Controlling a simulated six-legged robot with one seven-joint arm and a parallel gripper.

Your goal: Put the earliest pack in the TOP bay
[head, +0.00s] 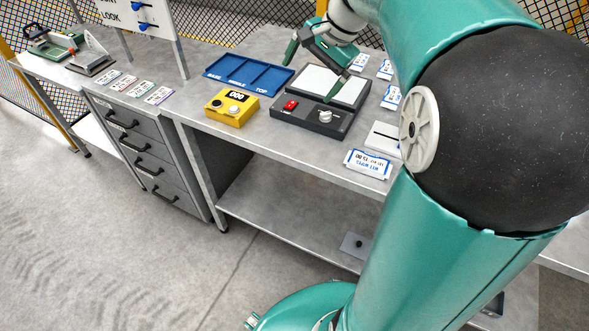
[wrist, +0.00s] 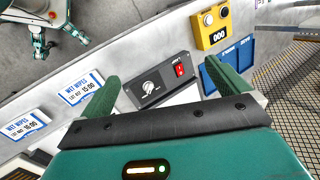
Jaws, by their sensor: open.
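The blue tray (head: 249,75) lies on the bench with bays labelled BASE, MIDDLE and TOP; TOP is at its right end and the bays look empty. It shows partly in the wrist view (wrist: 231,78). White-and-blue wet wipes packs lie right of the dark device: one near the front edge (head: 367,164), others farther back (head: 391,97), (head: 385,69), (head: 359,62). The wrist view shows one pack seeming to read 15:00 (wrist: 80,90) and another whose time is unclear (wrist: 22,124). My gripper (head: 310,80) is open and empty above the dark device, its fingers spread (wrist: 161,72).
The dark device (head: 313,118) has a red switch, a white knob and a pale plate. A yellow box (head: 232,107) reading 000 stands left of it. A white flat item (head: 383,138) lies behind the front pack. Several cards (head: 141,88), a sign and a drawer unit are left.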

